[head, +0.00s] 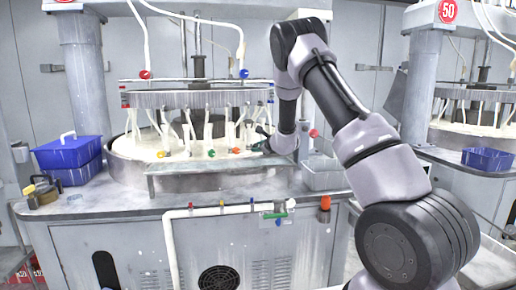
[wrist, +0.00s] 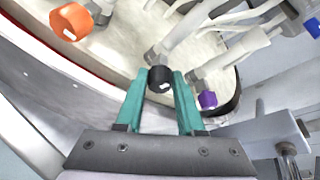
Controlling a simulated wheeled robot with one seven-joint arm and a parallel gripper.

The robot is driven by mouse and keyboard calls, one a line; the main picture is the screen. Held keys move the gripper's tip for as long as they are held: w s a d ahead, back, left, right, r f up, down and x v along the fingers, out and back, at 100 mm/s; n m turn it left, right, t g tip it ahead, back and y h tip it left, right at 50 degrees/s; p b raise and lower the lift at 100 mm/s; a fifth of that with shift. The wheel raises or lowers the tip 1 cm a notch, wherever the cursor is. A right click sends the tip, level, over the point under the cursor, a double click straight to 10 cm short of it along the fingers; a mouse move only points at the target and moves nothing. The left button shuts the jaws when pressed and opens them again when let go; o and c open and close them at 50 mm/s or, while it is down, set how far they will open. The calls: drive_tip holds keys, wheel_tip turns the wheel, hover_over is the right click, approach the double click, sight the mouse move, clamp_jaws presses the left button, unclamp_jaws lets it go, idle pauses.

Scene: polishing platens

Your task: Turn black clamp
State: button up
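The black clamp (wrist: 160,79) is a short round knob with a white mark on its face, at the end of a pale pipe in the wrist view. My gripper (wrist: 160,76) has two teal fingers, one on each side of the clamp. The gap between the fingertips matches the clamp's width, and they appear to be shut on it. In the head view my gripper (head: 262,143) is at the right side of the round platen machine, and the clamp there is hidden or too small to make out.
An orange clamp (wrist: 71,22) and a purple clamp (wrist: 207,99) flank the black one, the purple one close to my right finger. A blue clamp (wrist: 312,27) is farther right. A grey ledge (head: 205,167) runs before the platen basin. A grey bin (head: 323,174) stands to the right.

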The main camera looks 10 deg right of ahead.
drive_tip(key=o, duration=0.4)
drive_tip(key=shift+s, duration=0.1)
drive_tip(key=shift+a+f, duration=0.1)
drive_tip(key=shift+f, duration=0.05)
